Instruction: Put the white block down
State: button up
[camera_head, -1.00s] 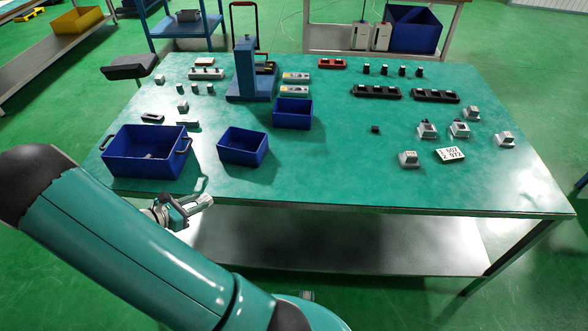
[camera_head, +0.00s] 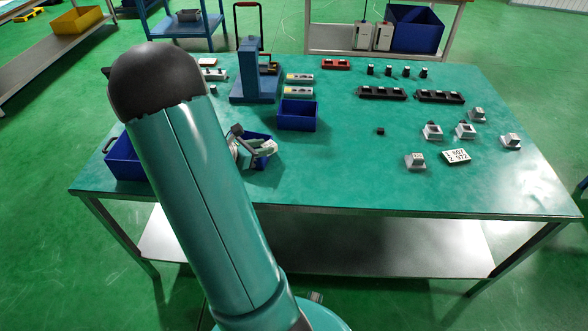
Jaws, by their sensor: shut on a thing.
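My gripper (camera_head: 246,147) is over the middle blue bin (camera_head: 262,162) on the green table, partly hidden behind my own arm link. It is shut on a pale, whitish piece, which I take to be the white block (camera_head: 263,148). The block shows at the gripper's right, in front of or above the bin. I cannot tell from this view how high it is or whether it touches the bin.
A larger blue bin (camera_head: 122,162) with handles is at the left, partly behind my arm. Another blue bin (camera_head: 298,121) stands right of the gripper. A blue press-like stand (camera_head: 246,75) is behind. Grey-white parts (camera_head: 415,161) are at right; the table's centre is mostly clear.

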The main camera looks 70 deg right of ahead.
jog(key=s+d+f, duration=0.2)
jog(key=s, duration=0.2)
send_over(293, 175)
jog(key=f, duration=0.5)
jog(key=shift+w+a+f, duration=0.15)
jog(key=shift+w, duration=0.05)
jog(key=f, duration=0.3)
jog(key=shift+s+f, duration=0.1)
jog(key=shift+s, duration=0.2)
jog(key=shift+f, duration=0.3)
jog(key=o, duration=1.1)
jog(key=shift+f, duration=0.1)
jog(key=v, duration=1.2)
jog(key=shift+w, duration=0.1)
